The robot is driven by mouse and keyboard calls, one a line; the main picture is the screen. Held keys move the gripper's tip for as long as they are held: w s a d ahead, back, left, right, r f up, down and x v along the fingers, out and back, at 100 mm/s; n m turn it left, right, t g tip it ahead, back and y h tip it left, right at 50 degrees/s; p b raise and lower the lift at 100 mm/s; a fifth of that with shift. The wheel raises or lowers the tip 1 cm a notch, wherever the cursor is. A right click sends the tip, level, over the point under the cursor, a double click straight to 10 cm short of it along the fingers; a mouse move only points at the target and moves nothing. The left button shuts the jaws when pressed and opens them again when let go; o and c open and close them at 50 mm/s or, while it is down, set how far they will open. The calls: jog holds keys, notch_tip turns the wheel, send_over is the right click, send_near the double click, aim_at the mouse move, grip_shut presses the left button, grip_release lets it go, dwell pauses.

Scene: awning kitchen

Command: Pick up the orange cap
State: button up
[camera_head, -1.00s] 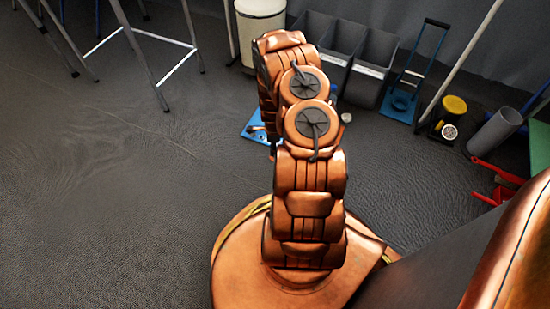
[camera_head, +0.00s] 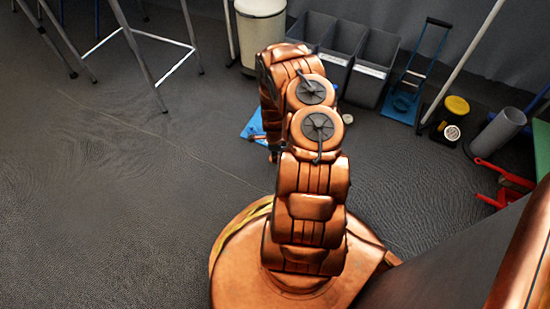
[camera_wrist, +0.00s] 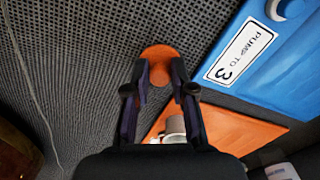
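The orange cap (camera_wrist: 159,53) is a round orange disc in the wrist view, just beyond my fingertips and partly overlapped by them. My gripper (camera_wrist: 160,72) is open, with a gap between its two dark fingers and the cap's near part showing in that gap. I cannot tell whether the fingers touch the cap. In the head view my own arm hides the gripper, and I cannot make out the cap there.
The wrist view shows a blue panel (camera_wrist: 285,65) labelled "PUMP TO 3", an orange surface (camera_wrist: 235,130) and a pale cylindrical part (camera_wrist: 174,127) close to the right finger. Grey bins (camera_head: 341,52) and a white bin (camera_head: 261,30) stand at the back.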

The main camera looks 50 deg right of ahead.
jog(key=shift+c, duration=1.1)
jog(key=shift+r, duration=0.1)
